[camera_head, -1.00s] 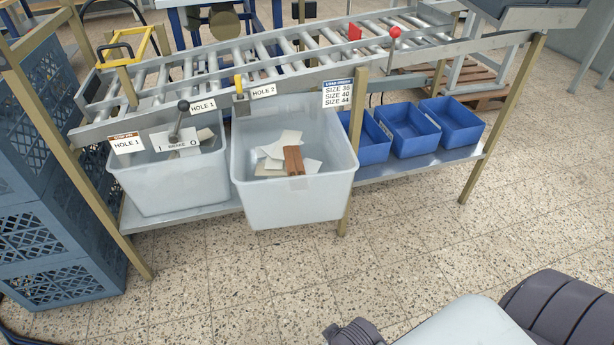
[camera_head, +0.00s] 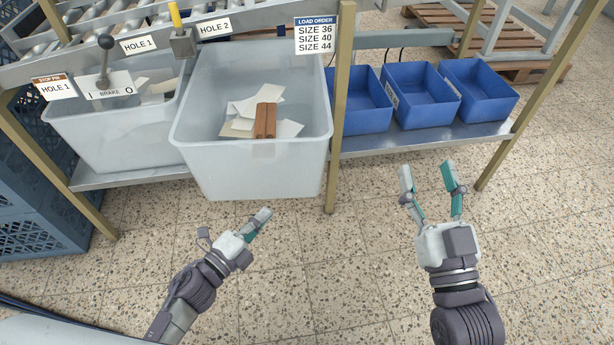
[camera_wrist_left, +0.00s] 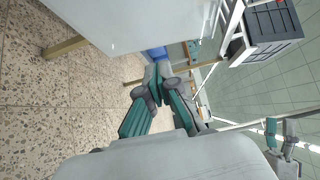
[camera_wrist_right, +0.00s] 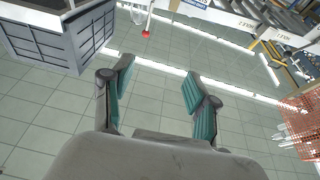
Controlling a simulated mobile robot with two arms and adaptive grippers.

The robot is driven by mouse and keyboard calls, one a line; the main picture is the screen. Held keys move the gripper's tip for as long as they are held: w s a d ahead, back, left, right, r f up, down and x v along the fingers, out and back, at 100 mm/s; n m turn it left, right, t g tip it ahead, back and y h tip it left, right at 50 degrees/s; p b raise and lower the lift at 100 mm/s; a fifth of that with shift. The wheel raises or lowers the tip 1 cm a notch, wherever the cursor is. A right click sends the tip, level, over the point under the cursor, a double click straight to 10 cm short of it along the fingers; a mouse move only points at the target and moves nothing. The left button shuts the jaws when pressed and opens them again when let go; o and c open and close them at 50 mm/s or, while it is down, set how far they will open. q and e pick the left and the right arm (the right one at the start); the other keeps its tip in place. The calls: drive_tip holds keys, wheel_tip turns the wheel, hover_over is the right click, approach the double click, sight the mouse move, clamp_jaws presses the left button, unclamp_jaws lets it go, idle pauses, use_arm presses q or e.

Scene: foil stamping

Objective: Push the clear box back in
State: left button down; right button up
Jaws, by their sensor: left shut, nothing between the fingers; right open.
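The clear box (camera_head: 250,165) is a translucent bin under the HOLE 2 label. It sticks out forward past the shelf edge, further than the bin on its left. Pale flat pieces and a brown ridged piece (camera_head: 265,121) lie in it. Its pale wall fills the top of the left wrist view (camera_wrist_left: 130,22). My left gripper (camera_head: 265,215) is shut and empty, just in front of and below the box's front wall, apart from it in the head view. My right gripper (camera_head: 428,168) is open and empty, to the right of the box, over the floor before the blue bins.
A second translucent bin (camera_head: 115,135) stands left of the clear box. Several blue bins (camera_head: 420,95) stand on the metal shelf (camera_head: 420,137) to the right. A tan post (camera_head: 340,110) stands close by the box's right side. The floor in front is free.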

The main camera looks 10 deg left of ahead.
use_arm(q)
drive_tip(key=b, duration=0.1)
approach(292, 170)
drive_tip(key=w+d, duration=0.1)
drive_tip(key=d, duration=0.3)
drive_tip(key=w, duration=0.2)
drive_tip(key=w+b, duration=0.1)
drive_tip(key=shift+w+a, duration=0.25)
drive_tip(key=shift+w, duration=0.1)
drive_tip(key=shift+w+a+r, duration=0.1)
drive_tip(key=shift+w, duration=0.3)
use_arm(e)
drive_tip(key=s+r+t+y, duration=0.2)
drive_tip(key=s+r+t, duration=0.2)
drive_tip(key=r+t, duration=0.1)
drive_tip(key=shift+s+r, duration=0.35)
drive_tip(key=shift+r, duration=0.5)
